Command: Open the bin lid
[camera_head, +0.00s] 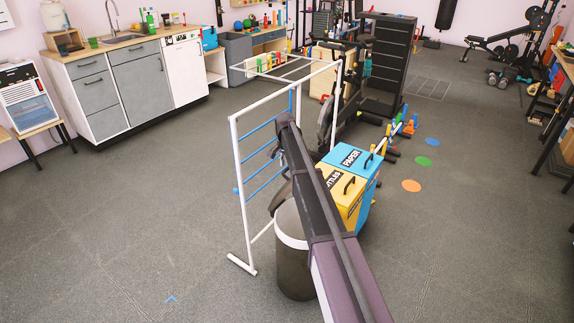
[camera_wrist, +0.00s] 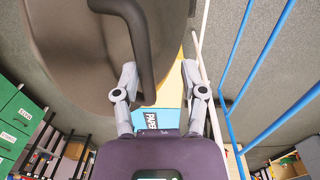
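A grey-brown round bin (camera_head: 293,272) with a pale band stands on the floor in the head view, partly behind my arm. In the wrist view a dark grey-brown rounded lid (camera_wrist: 75,60) with a curved black handle (camera_wrist: 143,45) fills the upper left. My gripper (camera_wrist: 160,70) is open, with its two fingers well apart. The lower end of the handle shows between the fingers, closer to the left one; I cannot tell whether they touch. In the head view my arm hides most of the lid and the gripper.
A yellow bin (camera_head: 346,199) and a blue bin (camera_head: 355,160) marked PAPER stand just right of my arm. A white rack (camera_head: 239,185) with blue bars (camera_head: 262,178) stands close on the left.

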